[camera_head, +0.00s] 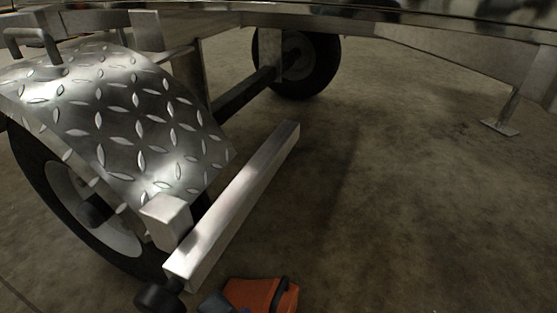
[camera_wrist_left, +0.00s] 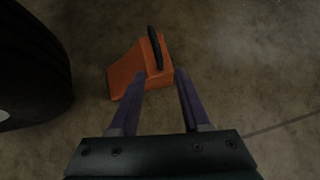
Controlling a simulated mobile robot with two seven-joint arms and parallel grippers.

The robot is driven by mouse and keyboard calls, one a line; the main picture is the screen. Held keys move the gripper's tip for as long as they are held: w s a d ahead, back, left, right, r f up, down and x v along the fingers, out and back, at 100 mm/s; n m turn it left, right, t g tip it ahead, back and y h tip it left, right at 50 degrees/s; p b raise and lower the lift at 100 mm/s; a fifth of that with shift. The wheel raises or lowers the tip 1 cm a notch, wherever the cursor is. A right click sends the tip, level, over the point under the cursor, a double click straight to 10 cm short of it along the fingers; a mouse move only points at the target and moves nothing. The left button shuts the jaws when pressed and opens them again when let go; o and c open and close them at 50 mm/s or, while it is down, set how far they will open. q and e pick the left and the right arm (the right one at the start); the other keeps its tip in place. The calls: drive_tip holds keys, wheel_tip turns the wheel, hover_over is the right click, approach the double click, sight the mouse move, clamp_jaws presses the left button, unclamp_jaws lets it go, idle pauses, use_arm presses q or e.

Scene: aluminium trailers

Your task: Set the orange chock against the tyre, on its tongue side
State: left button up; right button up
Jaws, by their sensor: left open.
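The orange chock (camera_head: 258,294) lies on the floor at the bottom edge of the head view, with a black handle (camera_head: 279,294) on top. In the left wrist view the chock (camera_wrist_left: 126,76) is just beyond my left gripper (camera_wrist_left: 163,76). Its black handle (camera_wrist_left: 155,47) stands ahead of the fingertips. The gripper's purple fingers are open, with nothing held; the left fingertip overlaps the chock in the picture, and contact cannot be told. The near tyre (camera_head: 40,165) is under the fender at left; it also shows as a dark tyre (camera_wrist_left: 35,60) in the wrist view. My right gripper is not in view.
A diamond-plate fender (camera_head: 120,115) covers the near tyre. A far wheel (camera_head: 298,65) and a support foot (camera_head: 500,127) stand behind. The floor at right is clear.

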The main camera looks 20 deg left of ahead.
sight(276, 295)
use_arm(q)
drive_tip(key=b+x, duration=0.2)
drive_tip(key=x, duration=0.2)
drive_tip(key=shift+w+f+b, duration=0.15)
drive_tip(key=shift+f+b, duration=0.05)
drive_tip(key=shift+b, duration=0.15)
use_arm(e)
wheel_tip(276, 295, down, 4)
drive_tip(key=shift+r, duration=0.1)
use_arm(q)
clamp_jaws()
idle(0.9)
